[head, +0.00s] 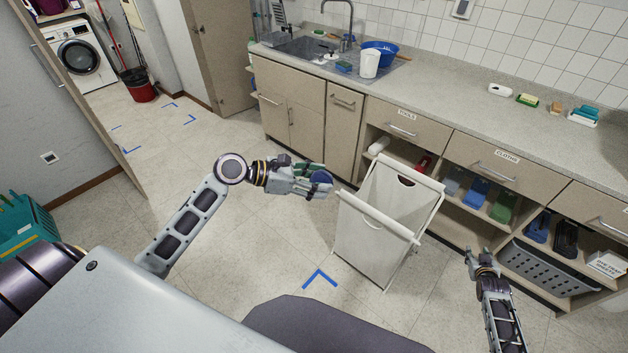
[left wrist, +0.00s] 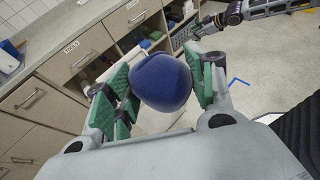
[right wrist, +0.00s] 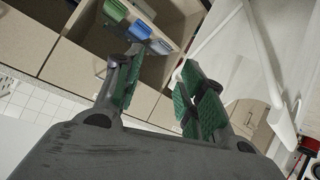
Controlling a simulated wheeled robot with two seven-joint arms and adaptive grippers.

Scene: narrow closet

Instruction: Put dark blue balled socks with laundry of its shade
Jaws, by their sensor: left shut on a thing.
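The dark blue balled socks (head: 321,177) are held between the fingers of my left gripper (head: 318,183), off the floor. In the left wrist view the socks (left wrist: 162,82) sit as a smooth ball between the green finger pads. A white cloth hamper with a white frame (head: 372,240) stands on the floor just right of the socks. The socks are beside its left upper edge, not clearly over an opening. The laundry inside is hidden from this angle. My right gripper (head: 480,256) is empty and open, right of the hamper; its parted fingers (right wrist: 160,85) show in the right wrist view.
A long counter (head: 450,95) with drawers and open shelves runs behind the hamper. A grey basket (head: 545,268) and coloured bins (head: 502,208) fill the right shelves. Blue corner marks (head: 320,278) lie on the floor. Floor left of the hamper is clear. A teal crate (head: 25,230) stands far left.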

